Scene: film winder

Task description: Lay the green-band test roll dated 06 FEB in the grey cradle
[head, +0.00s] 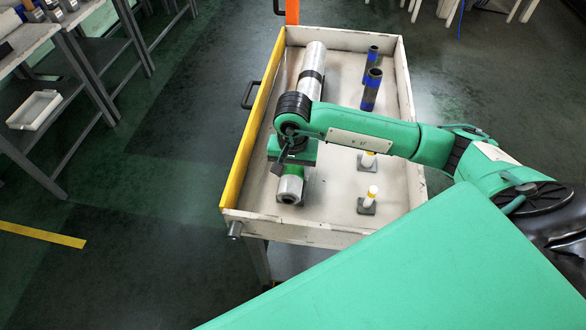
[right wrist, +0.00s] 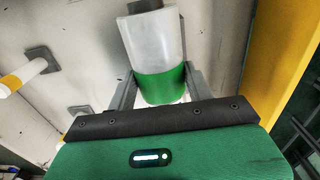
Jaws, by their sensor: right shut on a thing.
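The green-band roll (head: 290,188) is in the cart tray near its front left, with a pale grey end showing below my right gripper (head: 292,165). In the right wrist view the roll (right wrist: 153,42) is whitish with a wide green band, and a dark core shows at its far end. My right gripper (right wrist: 159,76) is shut on it, a grey finger on each side of the green band. I cannot tell whether the roll touches the tray floor. No date is legible. I cannot make out a grey cradle. My left gripper is not in view.
The tray (head: 338,205) has raised walls and a yellow left edge (head: 251,140). A long silvery roll (head: 314,62) lies behind my gripper. Dark blue-banded tubes (head: 371,92) stand at back right. Yellow-tipped white pegs (head: 369,198) stand on grey bases at front right. Shelves (head: 35,110) are far left.

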